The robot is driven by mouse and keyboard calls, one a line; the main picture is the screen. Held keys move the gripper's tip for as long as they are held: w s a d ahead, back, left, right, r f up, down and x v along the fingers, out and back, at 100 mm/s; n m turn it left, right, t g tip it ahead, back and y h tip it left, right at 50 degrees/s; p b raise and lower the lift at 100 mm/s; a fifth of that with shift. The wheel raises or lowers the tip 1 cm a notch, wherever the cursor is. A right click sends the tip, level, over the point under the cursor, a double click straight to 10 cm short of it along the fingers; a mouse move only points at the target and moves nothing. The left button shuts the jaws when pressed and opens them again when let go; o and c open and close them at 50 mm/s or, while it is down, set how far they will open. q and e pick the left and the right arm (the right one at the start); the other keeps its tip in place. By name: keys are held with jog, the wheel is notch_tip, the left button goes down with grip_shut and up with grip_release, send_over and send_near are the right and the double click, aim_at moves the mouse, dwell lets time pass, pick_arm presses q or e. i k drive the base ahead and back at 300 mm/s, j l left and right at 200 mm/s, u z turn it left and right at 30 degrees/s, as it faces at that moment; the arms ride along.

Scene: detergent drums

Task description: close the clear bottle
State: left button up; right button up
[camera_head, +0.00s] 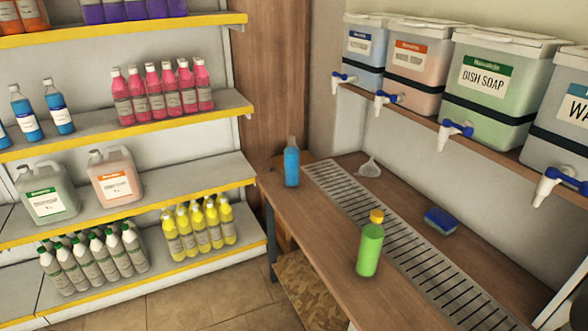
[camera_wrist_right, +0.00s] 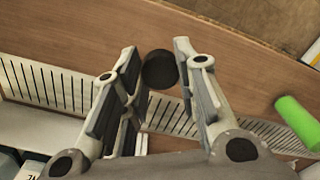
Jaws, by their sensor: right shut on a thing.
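The clear bottle (camera_head: 291,167) stands upright at the far end of the wooden counter in the head view. It holds blue liquid, and its narrow clear neck shows no cap. In the right wrist view my right gripper (camera_wrist_right: 159,68) is shut on a dark round cap (camera_wrist_right: 159,71) between its fingertips, above the counter. The clear bottle is not in the right wrist view, and neither gripper shows in the head view.
A green bottle (camera_head: 370,248) with a yellow-orange cap stands on the counter (camera_head: 330,235); it also shows in the right wrist view (camera_wrist_right: 298,122). A metal grate (camera_head: 385,235), blue sponge (camera_head: 440,221) and white funnel (camera_head: 370,168) are nearby. Drums with taps (camera_head: 485,85) line the shelf above.

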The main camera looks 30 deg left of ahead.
aim_at(292, 152)
jog(key=j+z, duration=0.2)
jog(key=j, duration=0.3)
jog(key=j+z, duration=0.2)
jog(key=j, duration=0.35)
jog(key=j+z, duration=0.2)
jog(key=j, duration=0.3)
jog(key=k+j+z, duration=0.2)
jog(key=j, duration=0.3)
jog(key=j+z, duration=0.2)
jog(key=j, duration=0.35)
